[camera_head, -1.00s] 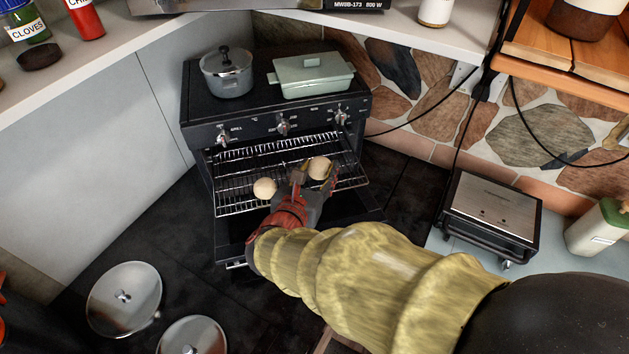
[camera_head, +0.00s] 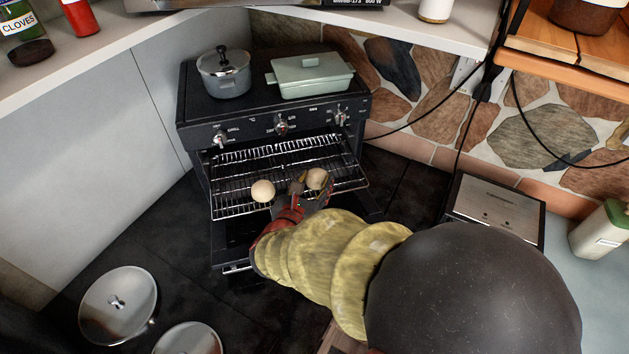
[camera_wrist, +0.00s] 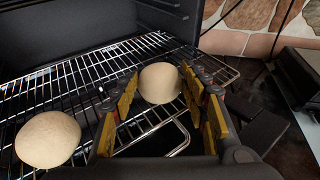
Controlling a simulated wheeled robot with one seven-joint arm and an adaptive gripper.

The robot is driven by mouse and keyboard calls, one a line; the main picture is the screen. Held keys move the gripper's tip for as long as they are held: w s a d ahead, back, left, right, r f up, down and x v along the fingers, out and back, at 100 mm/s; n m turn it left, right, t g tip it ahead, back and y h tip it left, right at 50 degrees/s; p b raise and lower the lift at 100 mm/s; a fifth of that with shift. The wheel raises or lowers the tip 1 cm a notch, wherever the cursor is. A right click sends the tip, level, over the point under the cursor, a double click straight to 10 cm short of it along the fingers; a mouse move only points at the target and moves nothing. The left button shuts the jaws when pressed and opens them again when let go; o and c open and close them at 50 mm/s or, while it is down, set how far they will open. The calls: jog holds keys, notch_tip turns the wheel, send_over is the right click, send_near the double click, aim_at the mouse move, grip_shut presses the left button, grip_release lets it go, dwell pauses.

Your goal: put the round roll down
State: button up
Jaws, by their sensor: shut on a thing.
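A pale round roll (camera_wrist: 160,83) is between the yellow-padded fingers of my gripper (camera_wrist: 160,105) in the wrist view. The gripper is shut on it. In the head view the same roll (camera_head: 316,179) shows at the tip of my gripper (camera_head: 307,184), over the right part of the oven's wire rack (camera_head: 235,207). I cannot tell whether its underside touches the rack. A second round roll (camera_head: 262,191) sits on the rack to the left of my gripper, and it also shows at the left of the wrist view (camera_wrist: 48,139).
The small black oven (camera_head: 197,135) is open. A lidded pot (camera_head: 224,74) and a pale green casserole (camera_head: 310,74) stand on its top. A steel-topped appliance (camera_head: 497,211) is on the right. Two metal lids (camera_head: 118,305) lie at the lower left. Bare rack shows behind the rolls.

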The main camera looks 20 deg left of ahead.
jog(key=o, duration=0.8)
jog(key=shift+f, duration=0.1)
jog(key=p+v, duration=0.2)
jog(key=v, duration=1)
jog(key=shift+d, duration=0.1)
